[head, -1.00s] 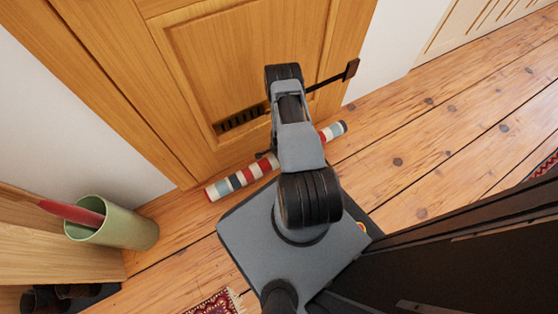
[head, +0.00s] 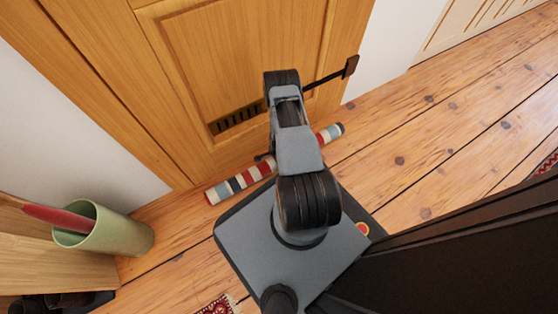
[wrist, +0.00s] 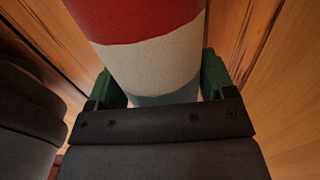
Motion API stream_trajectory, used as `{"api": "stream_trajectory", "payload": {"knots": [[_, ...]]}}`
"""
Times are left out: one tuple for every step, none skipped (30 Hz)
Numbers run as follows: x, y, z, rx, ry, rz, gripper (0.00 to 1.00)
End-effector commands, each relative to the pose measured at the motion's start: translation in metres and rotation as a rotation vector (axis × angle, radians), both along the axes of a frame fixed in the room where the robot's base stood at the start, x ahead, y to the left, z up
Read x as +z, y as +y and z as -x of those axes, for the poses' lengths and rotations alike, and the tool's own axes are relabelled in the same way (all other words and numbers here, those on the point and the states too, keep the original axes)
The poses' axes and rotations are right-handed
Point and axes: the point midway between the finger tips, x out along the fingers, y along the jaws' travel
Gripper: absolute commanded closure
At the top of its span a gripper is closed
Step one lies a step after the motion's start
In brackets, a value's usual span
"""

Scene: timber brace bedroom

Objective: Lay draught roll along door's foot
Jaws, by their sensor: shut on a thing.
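The striped draught roll (head: 228,187), in red, cream and blue-grey bands, lies close along the foot of the wooden door (head: 190,62) in the head view. A narrow strip of floor shows between its left end and the door. My arm hides its middle. In the wrist view my gripper (wrist: 160,88) is shut on the roll (wrist: 145,50), with a green finger on each side of it. In the head view the gripper is mostly hidden under my arm. I cannot tell whether the roll touches the floor.
A green bin (head: 117,236) with a red item (head: 58,217) in it stands at the left by a wooden unit (head: 30,252). A patterned rug (head: 215,306) lies at the bottom. Plank floor (head: 440,140) is clear at the right. The door has a low dark vent (head: 236,121).

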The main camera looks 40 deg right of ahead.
Motion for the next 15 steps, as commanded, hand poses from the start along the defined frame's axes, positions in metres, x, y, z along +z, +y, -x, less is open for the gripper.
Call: {"api": "stream_trajectory", "payload": {"knots": [[-0.0006,-0.0004,-0.0006,0.0,-0.001,0.0,0.93],[-0.0015,-0.0003,-0.0005,0.0,-0.001,0.0,0.93],[-0.0019,0.0,0.0002,0.0,0.0,0.0,0.2],[-0.0019,0.0001,0.0002,0.0,0.001,0.0,0.17],[-0.0019,0.0001,0.0002,0.0,0.001,0.0,0.14],[-0.0018,0.0,0.0002,0.0,0.0,0.0,0.1],[-0.0018,0.0,0.0003,0.0,0.001,0.0,0.08],[-0.0018,0.0,0.0003,0.0,0.001,0.0,0.05],[-0.0018,0.0,0.0002,0.0,0.0,0.0,0.01],[-0.0018,0.0,0.0002,0.0,0.0,0.0,0.0],[-0.0018,0.0,0.0002,0.0,0.0,0.0,0.0],[-0.0018,0.0,0.0002,0.0,0.0,0.0,0.0],[-0.0018,0.0,0.0002,0.0,0.0,0.0,0.0],[-0.0017,0.0,0.0002,0.0,0.0,0.0,0.0],[-0.0016,0.0,0.0002,0.0,0.0,0.0,0.0]]}}
